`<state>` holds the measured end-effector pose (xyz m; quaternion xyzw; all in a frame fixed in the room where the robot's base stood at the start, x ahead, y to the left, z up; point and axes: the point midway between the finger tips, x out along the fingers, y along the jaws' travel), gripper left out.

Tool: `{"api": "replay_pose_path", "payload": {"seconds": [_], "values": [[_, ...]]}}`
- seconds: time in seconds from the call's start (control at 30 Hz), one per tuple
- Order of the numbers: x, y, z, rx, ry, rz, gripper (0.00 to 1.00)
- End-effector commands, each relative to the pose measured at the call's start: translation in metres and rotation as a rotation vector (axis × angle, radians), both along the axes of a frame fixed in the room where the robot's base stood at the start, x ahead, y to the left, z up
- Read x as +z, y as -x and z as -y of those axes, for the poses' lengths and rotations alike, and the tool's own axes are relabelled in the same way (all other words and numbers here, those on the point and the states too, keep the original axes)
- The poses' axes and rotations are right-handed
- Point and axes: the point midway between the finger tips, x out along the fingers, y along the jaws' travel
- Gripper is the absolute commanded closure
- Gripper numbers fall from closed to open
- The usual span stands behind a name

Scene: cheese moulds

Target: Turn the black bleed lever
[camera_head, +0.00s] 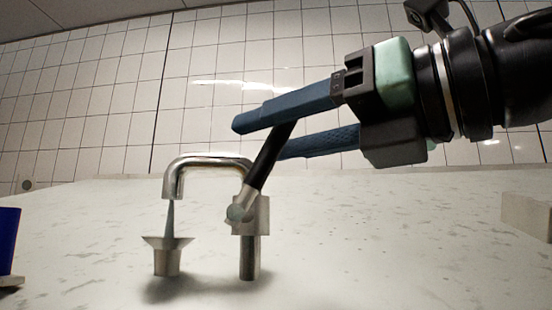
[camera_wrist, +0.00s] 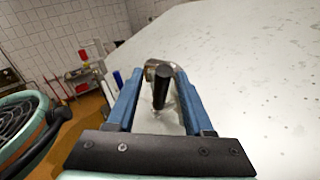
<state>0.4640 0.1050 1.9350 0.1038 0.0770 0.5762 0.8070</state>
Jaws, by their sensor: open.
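The black bleed lever (camera_head: 268,158) rises from the metal tap's valve body, tilted up and to the right. In the wrist view the lever (camera_wrist: 161,88) stands between my two fingers. My gripper (camera_head: 262,136) comes in from the upper right with its blue fingers apart, one on each side of the lever's upper part. I cannot tell whether either finger touches the lever. The metal tap (camera_head: 210,163) has a curved spout on the left, with a grey stream below it running into a small metal cup (camera_head: 168,258).
The tap and cup stand on a pale speckled surface (camera_head: 380,250). A blue object (camera_head: 8,240) is at the far left and a pale block (camera_head: 527,215) at the right. A tiled wall (camera_head: 90,110) is behind.

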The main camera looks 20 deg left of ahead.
Motion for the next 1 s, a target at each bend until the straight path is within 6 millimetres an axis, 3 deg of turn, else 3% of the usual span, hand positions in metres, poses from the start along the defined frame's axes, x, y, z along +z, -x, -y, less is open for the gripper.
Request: {"api": "replay_pose_path", "payload": {"seconds": [0.37, 0.67, 1.0], "values": [[0.0002, -0.0016, 0.0014, -0.005, -0.001, -0.001, 0.48], [0.0, -0.0014, 0.001, -0.004, 0.0, -0.001, 1.0], [-0.0008, -0.0015, 0.0006, -0.004, 0.001, -0.003, 1.0]]}}
